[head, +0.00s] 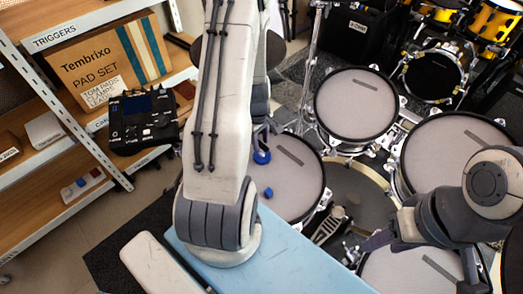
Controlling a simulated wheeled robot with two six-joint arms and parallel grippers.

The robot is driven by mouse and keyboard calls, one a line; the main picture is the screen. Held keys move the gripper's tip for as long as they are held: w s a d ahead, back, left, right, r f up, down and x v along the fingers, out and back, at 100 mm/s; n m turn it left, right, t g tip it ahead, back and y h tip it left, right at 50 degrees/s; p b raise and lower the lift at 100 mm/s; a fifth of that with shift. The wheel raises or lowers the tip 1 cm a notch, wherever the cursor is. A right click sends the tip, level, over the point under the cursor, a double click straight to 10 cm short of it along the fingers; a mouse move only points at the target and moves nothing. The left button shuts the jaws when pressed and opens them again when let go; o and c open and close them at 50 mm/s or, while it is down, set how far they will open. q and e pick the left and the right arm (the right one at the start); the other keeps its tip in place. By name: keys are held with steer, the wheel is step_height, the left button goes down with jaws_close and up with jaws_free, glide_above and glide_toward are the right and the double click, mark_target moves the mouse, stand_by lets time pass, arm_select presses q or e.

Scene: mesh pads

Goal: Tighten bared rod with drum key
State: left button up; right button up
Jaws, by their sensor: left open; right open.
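My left gripper (266,130) is mostly hidden behind my pale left arm; only dark parts of it show, above the left edge of a mesh-headed drum pad (297,182). A blue piece (262,157) shows just below it. A smaller blue piece (268,193) shows lower, over the same pad. I cannot tell whether either is the drum key, or whether the gripper touches one. My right gripper (380,240) is open and empty at the right, over the drum kit between pads. The bared rod cannot be made out.
More mesh pads stand around: one at the back (356,104), one at the right (455,150), one at the front (420,272). A kick pedal (328,226) sits between them. Shelves with a pad set box (105,62) and a drum module (142,122) are at left. A light-blue surface (290,262) is in front.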

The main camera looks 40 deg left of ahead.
mark_target(260, 145)
arm_select(q)
jaws_close()
steer(key=shift+r, duration=0.15)
steer(key=r+p, duration=0.6)
steer(key=shift+s, duration=0.2)
steer(key=shift+f, duration=0.15)
